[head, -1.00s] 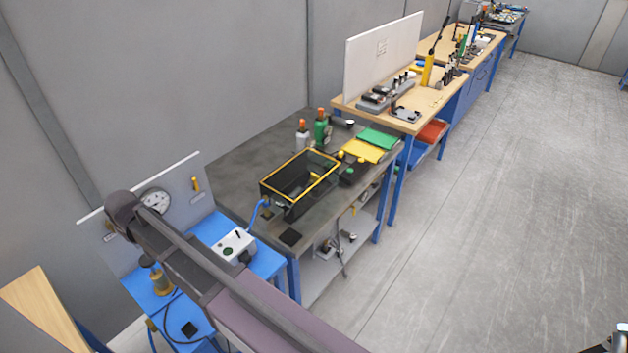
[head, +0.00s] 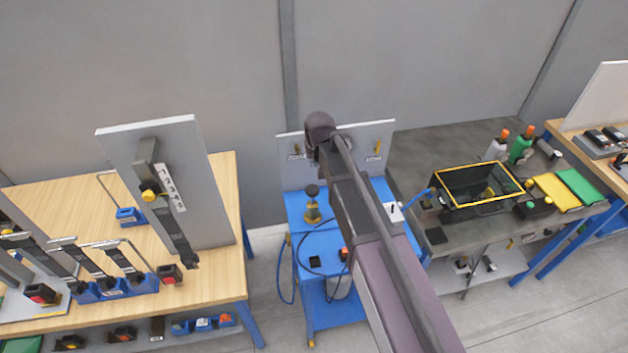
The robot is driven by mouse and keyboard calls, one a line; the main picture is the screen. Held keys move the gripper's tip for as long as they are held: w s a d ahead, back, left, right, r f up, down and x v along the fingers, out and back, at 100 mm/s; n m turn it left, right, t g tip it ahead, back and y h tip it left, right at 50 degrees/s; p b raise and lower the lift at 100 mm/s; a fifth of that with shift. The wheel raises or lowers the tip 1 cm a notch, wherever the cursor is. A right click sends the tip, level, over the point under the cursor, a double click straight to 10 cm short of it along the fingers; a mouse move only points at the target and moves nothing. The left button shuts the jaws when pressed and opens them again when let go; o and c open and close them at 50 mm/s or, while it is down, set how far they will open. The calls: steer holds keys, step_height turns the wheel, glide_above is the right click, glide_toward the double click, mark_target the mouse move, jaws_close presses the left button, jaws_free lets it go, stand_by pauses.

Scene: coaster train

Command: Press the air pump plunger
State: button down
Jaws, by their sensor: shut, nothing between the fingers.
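The air pump, a brass cylinder (head: 312,213) with a black plunger knob (head: 311,190) on top, stands upright on the blue cart (head: 296,232). It is left of my arm, and its knob is unobstructed in the head view. My arm reaches up across the cart from the bottom edge and covers part of the cart's right side and back panel. My gripper does not show; the arm's far end hides whatever lies beyond it. I cannot tell how far the gripper is from the plunger.
A white box (head: 397,212) sits right of my arm. Dark hose loops on the cart, and a blue hose (head: 283,285) hangs off its left side. A wooden bench (head: 225,215) stands left, with an upright board (head: 205,180). A grey table (head: 440,150) with a yellow-rimmed black bin (head: 482,172) stands right.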

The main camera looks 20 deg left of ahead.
stand_by(0.6)
steer(key=b, duration=1)
glide_above(313, 189)
step_height(313, 189, down, 10)
steer(key=shift+r, duration=0.1)
steer(key=shift+s+f+b, duration=0.1)
steer(key=shift+f+b, duration=1.65)
steer(key=shift+b, duration=0.05)
steer(key=shift+f, duration=0.1)
step_height(313, 189, down, 6)
steer(key=b, duration=0.5)
steer(key=shift+s+r+b, duration=0.1)
steer(key=shift+r+b, duration=0.15)
steer(key=shift+b, duration=0.1)
steer(key=shift+r, duration=0.2)
step_height(313, 189, up, 4)
steer(key=p, duration=0.4)
steer(key=shift+r+p, duration=0.15)
steer(key=shift+p, duration=0.2)
steer(key=p+v, duration=0.9)
steer(key=shift+r, duration=0.25)
